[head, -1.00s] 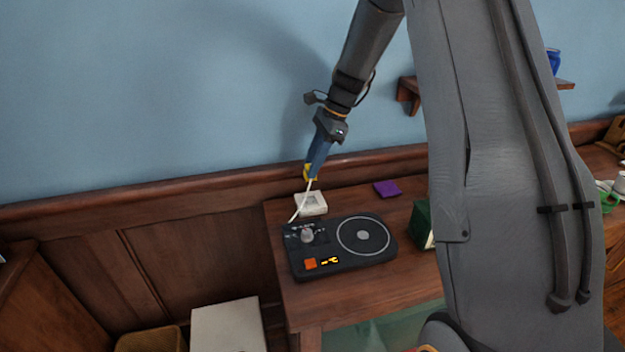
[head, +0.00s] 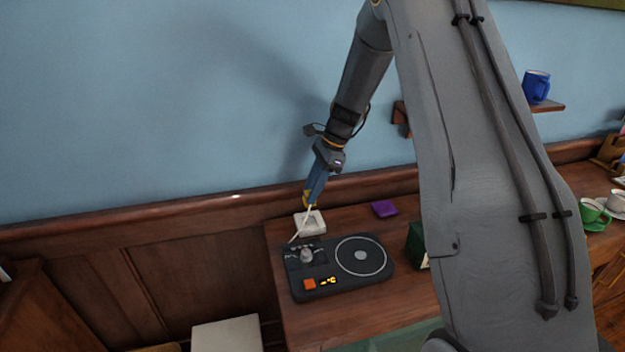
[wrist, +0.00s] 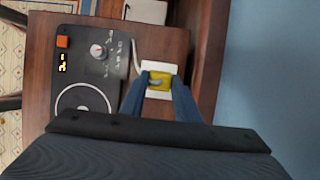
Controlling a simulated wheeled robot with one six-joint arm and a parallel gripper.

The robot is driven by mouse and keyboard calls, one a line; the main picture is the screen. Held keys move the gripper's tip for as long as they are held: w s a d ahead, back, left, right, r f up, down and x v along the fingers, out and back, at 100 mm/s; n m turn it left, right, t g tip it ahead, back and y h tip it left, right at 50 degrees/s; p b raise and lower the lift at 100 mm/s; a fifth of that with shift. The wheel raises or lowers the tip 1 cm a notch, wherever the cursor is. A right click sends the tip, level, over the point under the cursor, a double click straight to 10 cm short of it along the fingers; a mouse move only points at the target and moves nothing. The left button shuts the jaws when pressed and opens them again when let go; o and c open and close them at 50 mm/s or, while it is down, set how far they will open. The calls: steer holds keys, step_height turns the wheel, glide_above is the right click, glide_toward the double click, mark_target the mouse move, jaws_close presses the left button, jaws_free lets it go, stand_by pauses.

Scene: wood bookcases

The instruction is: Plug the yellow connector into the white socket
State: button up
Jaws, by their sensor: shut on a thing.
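The yellow connector (wrist: 160,81) is held between the two blue fingers of my gripper (wrist: 159,92), with a pale cable running from it. In the head view the connector (head: 307,197) shows at the fingertips of my gripper (head: 311,192), pointing down. The white socket (head: 313,226) lies on the wooden table behind the black device. In the wrist view the socket (wrist: 158,66) shows right behind and around the connector. The connector hides the socket's middle, and I cannot tell whether the two touch.
A black device (head: 340,285) with a dial and round plate sits in front of the socket, joined to the cable. A purple block (head: 384,208) and a dark green box (head: 416,243) are to the right. The blue wall (head: 150,110) rises close behind the table.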

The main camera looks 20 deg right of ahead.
steer(key=shift+f, duration=0.2)
steer(key=shift+f, duration=0.2)
steer(key=shift+f+b, duration=1.8)
steer(key=shift+f, duration=0.85)
steer(key=shift+p, duration=0.45)
stand_by(0.3)
steer(key=shift+f, duration=0.6)
stand_by(0.4)
steer(key=o, duration=1.1)
steer(key=shift+o, duration=0.2)
steer(key=shift+b, duration=0.3)
